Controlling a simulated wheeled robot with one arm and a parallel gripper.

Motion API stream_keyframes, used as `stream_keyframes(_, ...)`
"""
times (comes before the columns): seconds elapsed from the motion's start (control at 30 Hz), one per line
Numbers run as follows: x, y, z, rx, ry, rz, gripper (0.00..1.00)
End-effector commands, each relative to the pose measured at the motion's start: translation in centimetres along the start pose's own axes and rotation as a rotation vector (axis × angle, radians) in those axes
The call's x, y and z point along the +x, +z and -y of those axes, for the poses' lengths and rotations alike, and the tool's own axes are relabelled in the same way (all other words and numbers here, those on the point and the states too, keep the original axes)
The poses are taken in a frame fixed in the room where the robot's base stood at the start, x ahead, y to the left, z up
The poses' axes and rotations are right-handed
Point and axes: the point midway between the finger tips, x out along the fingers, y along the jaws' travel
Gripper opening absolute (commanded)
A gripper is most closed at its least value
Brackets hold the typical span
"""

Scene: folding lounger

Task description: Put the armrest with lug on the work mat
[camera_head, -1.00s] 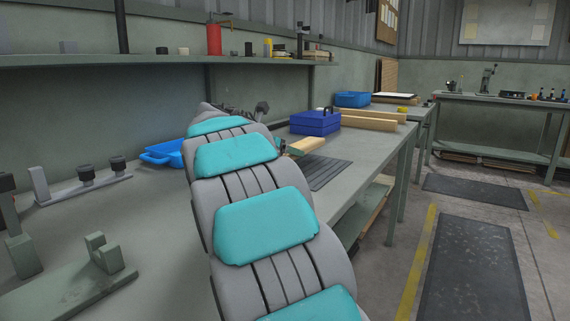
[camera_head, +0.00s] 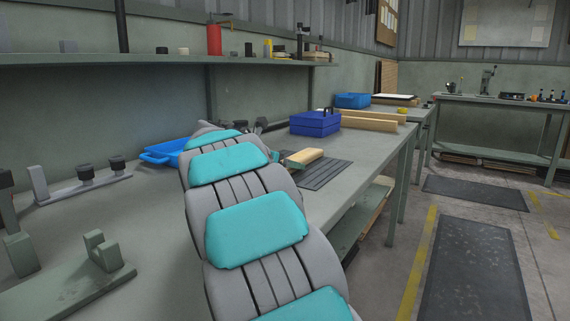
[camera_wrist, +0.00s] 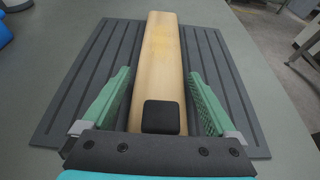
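The armrest (camera_wrist: 163,60), a pale wooden bar with a black block-shaped lug (camera_wrist: 160,117) at its near end, lies on the dark ribbed work mat (camera_wrist: 95,60) in the wrist view. It also shows in the head view (camera_head: 305,157), on the mat (camera_head: 325,175) behind my arm. My gripper (camera_wrist: 159,76) has its two green fingers on either side of the armrest. A gap shows at the left finger and a narrower one at the right, so it looks open. In the head view, my arm hides most of the gripper.
A blue toolbox (camera_head: 315,123) and long wooden pieces (camera_head: 370,121) stand beyond the mat. A blue bin (camera_head: 163,152) lies left of my arm. Grey fixtures (camera_head: 100,250) occupy the bench's near left. The bench edge runs along the right of the mat.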

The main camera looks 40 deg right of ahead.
Motion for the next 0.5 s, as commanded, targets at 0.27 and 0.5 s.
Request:
stream_keyframes(0.27,0.0,0.0,0.0,0.0,0.0,0.0,1.0)
stream_keyframes(0.5,-2.0,0.3,-0.1,-0.001,0.003,0.001,1.0)
